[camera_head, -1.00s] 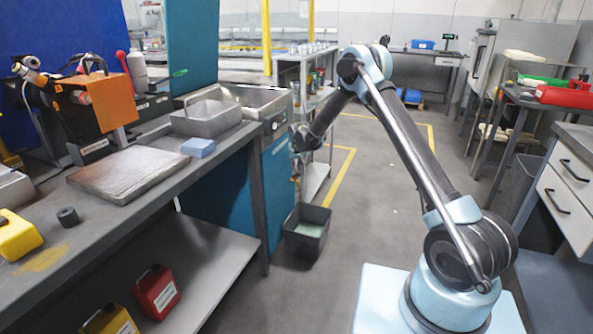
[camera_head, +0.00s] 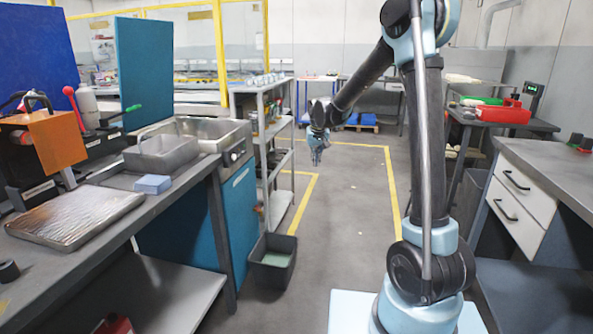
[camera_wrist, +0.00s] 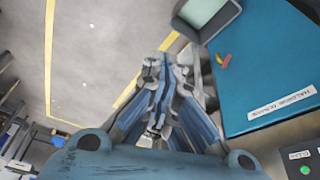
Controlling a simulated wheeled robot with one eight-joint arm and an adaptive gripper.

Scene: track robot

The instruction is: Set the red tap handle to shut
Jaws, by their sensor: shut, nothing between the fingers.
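A small red handle (camera_wrist: 226,60) shows in the wrist view on the side of the teal sink cabinet (camera_wrist: 262,60), beside a small yellow tap part (camera_wrist: 218,59). The handle is slanted, and its exact setting is too small to tell. In the head view the tap (camera_head: 258,210) is only a small brownish shape on the cabinet's side, above the dark bin. My gripper (camera_head: 317,160) hangs in the aisle, to the right of the cabinet and higher than the tap, apart from it. In the wrist view my gripper (camera_wrist: 163,72) has its fingers together, with nothing between them.
A dark bin (camera_head: 272,283) stands on the floor below the tap. A metal shelf rack (camera_head: 262,95) stands behind the cabinet. The workbench (camera_head: 120,235) is at the left and a drawer cabinet (camera_head: 515,210) at the right. The aisle floor (camera_head: 340,200) between is clear.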

